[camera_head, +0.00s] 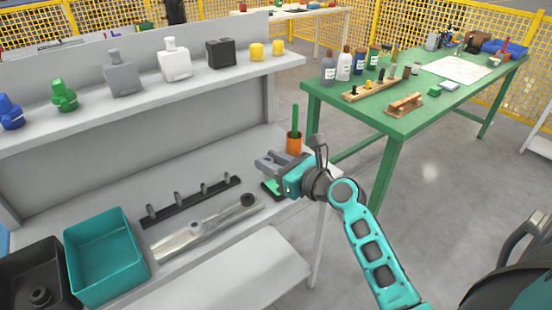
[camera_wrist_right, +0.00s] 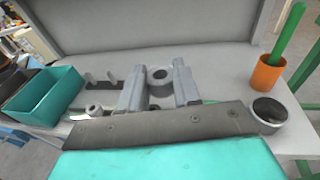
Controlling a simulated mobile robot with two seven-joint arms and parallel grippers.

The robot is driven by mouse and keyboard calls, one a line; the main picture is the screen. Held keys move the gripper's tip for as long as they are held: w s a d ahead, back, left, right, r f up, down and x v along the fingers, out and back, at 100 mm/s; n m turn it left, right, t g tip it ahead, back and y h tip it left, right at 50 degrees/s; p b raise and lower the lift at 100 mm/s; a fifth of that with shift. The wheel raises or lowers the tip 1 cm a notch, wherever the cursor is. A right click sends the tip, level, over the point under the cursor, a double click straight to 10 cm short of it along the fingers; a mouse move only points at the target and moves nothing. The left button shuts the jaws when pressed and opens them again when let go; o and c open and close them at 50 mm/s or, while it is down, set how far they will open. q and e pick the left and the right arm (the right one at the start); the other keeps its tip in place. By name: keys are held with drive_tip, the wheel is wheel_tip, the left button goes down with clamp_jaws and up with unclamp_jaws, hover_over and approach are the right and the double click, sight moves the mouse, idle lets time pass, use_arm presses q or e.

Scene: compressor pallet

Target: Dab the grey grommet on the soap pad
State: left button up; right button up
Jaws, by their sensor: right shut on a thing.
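My right gripper (camera_head: 267,164) is above the right end of the grey bench. In the right wrist view its two fingers (camera_wrist_right: 160,88) are shut on the grey grommet (camera_wrist_right: 160,75), a thick ring with its dark hole showing. In the head view the grommet cannot be made out. The soap pad (camera_head: 272,189), green in a dark holder, lies on the bench below the gripper and is partly hidden by it. I cannot tell from these views how close the grommet is to it. My left gripper is not in view.
An orange cup (camera_head: 293,144) with a green stick stands just behind the gripper. A pegged black rail (camera_head: 190,202) and a metal strip (camera_head: 205,232) lie to the left, beside a teal bin (camera_head: 103,255) and a black bin (camera_head: 38,275). A shelf (camera_head: 150,90) with bottles runs above.

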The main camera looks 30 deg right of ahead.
drive_tip(key=w+d+f+h, duration=0.1)
drive_tip(key=d, duration=0.1)
drive_tip(key=w+d+f+m+h, duration=0.1)
drive_tip(key=w+d+f, duration=0.1)
drive_tip(key=w+d+f+m, duration=0.1)
drive_tip(key=d+f, duration=0.1)
drive_tip(key=shift+w+d+t+h, duration=0.15)
drive_tip(key=shift+w+t+h, duration=0.15)
drive_tip(key=shift+h, duration=0.1)
wheel_tip(320, 180, down, 3)
drive_tip(key=b, duration=0.3)
drive_tip(key=shift+f+b, duration=1)
drive_tip(key=shift+b, duration=0.2)
drive_tip(key=shift+f+b, duration=0.3)
drive_tip(key=shift+f, duration=0.1)
